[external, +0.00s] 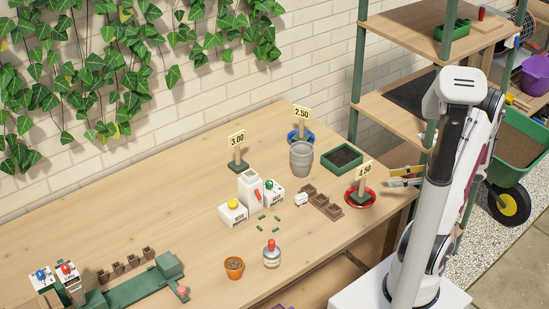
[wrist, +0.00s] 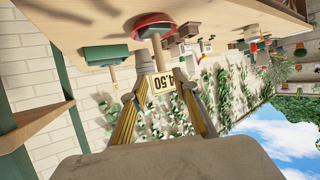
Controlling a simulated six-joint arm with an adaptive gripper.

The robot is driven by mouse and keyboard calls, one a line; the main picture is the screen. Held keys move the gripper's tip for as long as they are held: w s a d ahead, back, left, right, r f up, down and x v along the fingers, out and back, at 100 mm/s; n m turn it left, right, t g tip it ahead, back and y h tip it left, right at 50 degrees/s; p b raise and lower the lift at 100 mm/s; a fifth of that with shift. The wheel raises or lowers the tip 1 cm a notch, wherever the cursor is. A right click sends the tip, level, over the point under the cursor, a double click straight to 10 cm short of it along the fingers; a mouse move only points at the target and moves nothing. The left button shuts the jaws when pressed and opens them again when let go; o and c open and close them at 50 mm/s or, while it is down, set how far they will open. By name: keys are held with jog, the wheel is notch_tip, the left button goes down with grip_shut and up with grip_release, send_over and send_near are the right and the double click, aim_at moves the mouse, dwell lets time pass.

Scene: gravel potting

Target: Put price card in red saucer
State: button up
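A price card reading 4.50 (external: 364,171) stands upright on a wooden post with a dark base in the red saucer (external: 374,201), near the table's right edge. In the wrist view, which is upside down, the card (wrist: 164,84) and the red saucer (wrist: 152,20) show ahead of my gripper. My gripper (external: 390,177) is just right of this card, with its fingers apart and nothing visibly held. In the wrist view the card appears between the fingertips (wrist: 162,80), seemingly a little beyond them. Other price cards read 3.00 (external: 237,139) and 2.50 (external: 301,113); the latter stands in a blue saucer (external: 309,139).
A grey pot (external: 301,159) and a green tray of soil (external: 342,158) stand behind the red saucer. Brown seed pots (external: 322,203) lie to its left. A white dispenser (external: 250,190) is mid-table. A shelf (external: 395,112) rises behind.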

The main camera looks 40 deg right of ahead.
jog(key=w+d+r+m+h, duration=0.1)
jog(key=w+d+r+h, duration=0.3)
jog(key=w+r+h, duration=0.65)
jog(key=w+a+r+m+g+h, duration=0.1)
jog(key=w+a+r+m+h, duration=0.2)
jog(key=r, duration=0.6)
jog(key=s+a+m+g+y, duration=0.1)
jog(key=s+a+g+y, duration=0.1)
jog(key=s+a, duration=0.9)
jog(key=s+a+f+m+g+y, duration=0.1)
jog(key=s+a+y, duration=0.3)
jog(key=s+a, duration=0.7)
jog(key=a+g, duration=0.1)
jog(key=a, duration=0.5)
jog(key=shift+s+f+m+g, duration=0.15)
jog(key=shift+f+m+g, duration=0.15)
jog(key=shift+m, duration=0.1)
